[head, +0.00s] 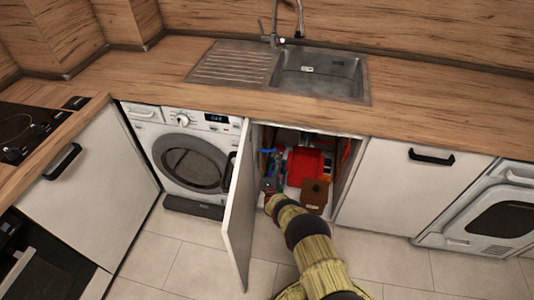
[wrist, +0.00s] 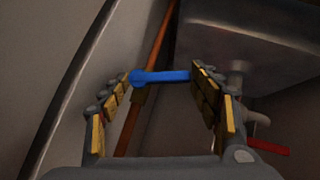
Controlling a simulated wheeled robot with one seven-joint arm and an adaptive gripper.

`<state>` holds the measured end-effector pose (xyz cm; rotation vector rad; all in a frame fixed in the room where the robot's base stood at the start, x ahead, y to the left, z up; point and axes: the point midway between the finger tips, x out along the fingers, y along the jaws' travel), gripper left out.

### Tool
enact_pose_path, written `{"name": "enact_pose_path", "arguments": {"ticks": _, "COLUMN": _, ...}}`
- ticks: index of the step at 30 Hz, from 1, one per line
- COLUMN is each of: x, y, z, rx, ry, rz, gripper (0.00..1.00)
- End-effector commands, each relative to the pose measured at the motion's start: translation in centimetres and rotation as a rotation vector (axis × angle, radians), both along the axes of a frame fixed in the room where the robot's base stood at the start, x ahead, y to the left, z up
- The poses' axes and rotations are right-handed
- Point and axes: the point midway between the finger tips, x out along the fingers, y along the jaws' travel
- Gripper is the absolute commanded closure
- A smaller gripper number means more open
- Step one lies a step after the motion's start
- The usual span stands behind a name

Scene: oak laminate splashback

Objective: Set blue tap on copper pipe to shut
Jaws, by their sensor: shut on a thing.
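The blue tap (wrist: 165,76) shows in the wrist view. Its lever points right from the copper pipe (wrist: 158,48), roughly crosswise to it. The pipe rises at a slant from lower left to upper right. My gripper (wrist: 161,82) has one finger at each end of the blue lever and is shut on it. The fingers are wide apart, with the lever spanning between them. In the head view my gripper (head: 270,186) reaches into the open cabinet under the sink; my arm hides part of the opening.
The white cabinet door (head: 238,215) stands open left of my arm. A red container (head: 305,165) and a brown box (head: 315,192) sit inside the cabinet. In the wrist view, the sink basin's underside (wrist: 255,45) is at upper right and a red lever (wrist: 268,147) at lower right.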

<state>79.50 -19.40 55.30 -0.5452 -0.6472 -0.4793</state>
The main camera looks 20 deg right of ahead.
Motion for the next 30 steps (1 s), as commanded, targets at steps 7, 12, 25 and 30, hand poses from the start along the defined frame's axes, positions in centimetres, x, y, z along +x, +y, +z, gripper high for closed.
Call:
{"name": "enact_pose_path", "arguments": {"ticks": 7, "x": -0.19, "y": -0.17, "z": -0.01, "rx": 0.012, "ry": -0.006, "rz": -0.003, "gripper": 0.83}}
{"name": "enact_pose_path", "arguments": {"ticks": 12, "x": -0.17, "y": -0.18, "z": -0.01, "rx": 0.011, "ry": -0.006, "rz": -0.003, "gripper": 0.83}}
{"name": "enact_pose_path", "arguments": {"ticks": 25, "x": -0.20, "y": -0.07, "z": -0.05, "rx": 0.010, "ry": -0.006, "rz": -0.002, "gripper": 0.20}}
{"name": "enact_pose_path", "arguments": {"ticks": 30, "x": -0.21, "y": -0.03, "z": -0.06, "rx": 0.010, "ry": -0.006, "rz": 0.000, "gripper": 0.20}}
